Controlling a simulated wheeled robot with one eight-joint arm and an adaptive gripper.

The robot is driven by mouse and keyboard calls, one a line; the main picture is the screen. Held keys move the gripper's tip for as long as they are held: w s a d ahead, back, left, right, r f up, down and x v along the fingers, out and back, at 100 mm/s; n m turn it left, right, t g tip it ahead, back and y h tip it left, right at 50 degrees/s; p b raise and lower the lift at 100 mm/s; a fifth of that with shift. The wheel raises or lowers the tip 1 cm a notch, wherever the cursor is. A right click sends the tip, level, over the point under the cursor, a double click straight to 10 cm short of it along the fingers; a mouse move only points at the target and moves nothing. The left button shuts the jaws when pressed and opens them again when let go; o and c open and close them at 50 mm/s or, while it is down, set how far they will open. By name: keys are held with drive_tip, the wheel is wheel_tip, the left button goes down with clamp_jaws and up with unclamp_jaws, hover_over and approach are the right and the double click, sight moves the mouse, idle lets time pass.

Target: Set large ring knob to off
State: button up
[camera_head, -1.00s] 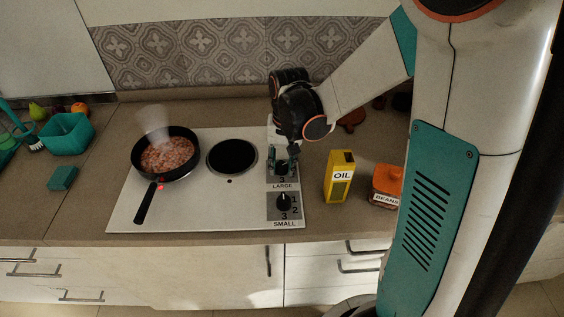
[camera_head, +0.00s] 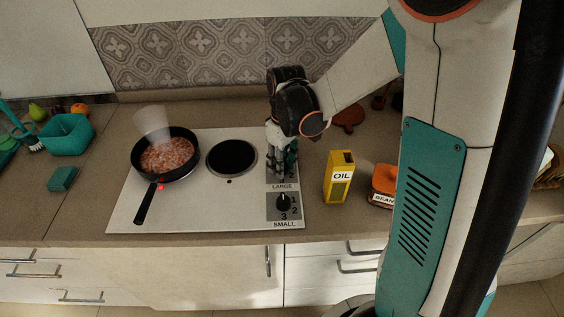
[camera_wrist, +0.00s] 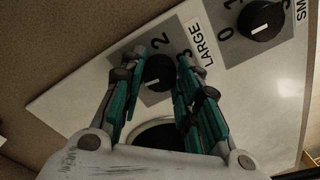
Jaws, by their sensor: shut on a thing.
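The large ring knob (camera_wrist: 158,72) is black with a white pointer mark. It sits on the grey panel marked LARGE, with the digits 2 and 3 visible beside it in the wrist view. My gripper (camera_wrist: 157,66) has a teal finger on each side of the knob and is shut on it. In the head view my gripper (camera_head: 281,163) covers the knob. The small knob (camera_head: 284,202) is black, on the panel marked SMALL nearer the front edge. It also shows in the wrist view (camera_wrist: 262,20).
A pan of food (camera_head: 166,155) steams on the left ring of the white hob (camera_head: 200,215), with red lights lit by it. The right ring (camera_head: 232,157) is bare. A yellow oil carton (camera_head: 339,184) and an orange-lidded beans jar (camera_head: 383,181) stand right of the hob.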

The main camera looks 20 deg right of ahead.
drive_tip(key=shift+n, duration=0.9)
drive_tip(key=o, duration=1.1)
drive_tip(key=r, duration=1.2)
drive_tip(key=shift+w+d, duration=0.3)
